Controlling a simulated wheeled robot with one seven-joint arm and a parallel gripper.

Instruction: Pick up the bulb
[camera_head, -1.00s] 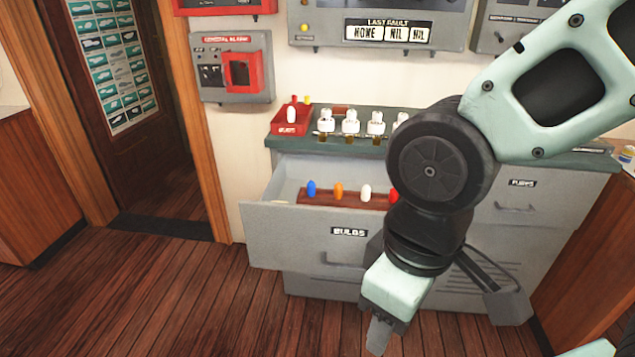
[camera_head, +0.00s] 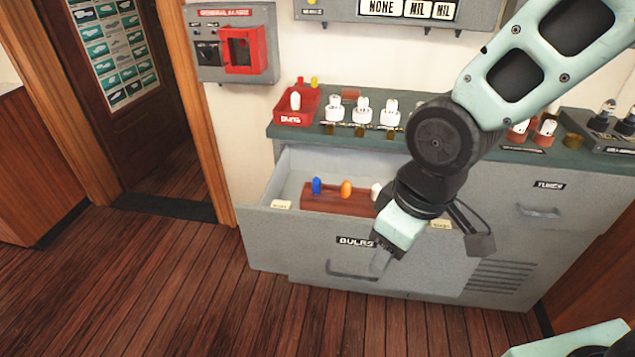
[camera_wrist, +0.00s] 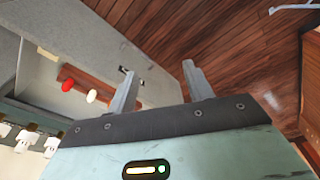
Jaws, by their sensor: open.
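The open drawer labelled BULBS (camera_head: 262,222) holds a brown wooden block with bulbs standing in a row. A blue bulb (camera_head: 316,186), an orange bulb (camera_head: 346,189) and a white bulb (camera_head: 377,190) show in the head view. The wrist view shows a red bulb (camera_wrist: 68,85) and the white bulb (camera_wrist: 91,96) on the block. My gripper (camera_head: 379,262) is in front of the drawer face, near its handle. In the wrist view my gripper (camera_wrist: 158,82) is open and empty, apart from the bulbs. My arm hides the right end of the block in the head view.
A red-fronted alarm box (camera_head: 240,50) hangs on the wall. The wooden floor left of the cabinet is clear.

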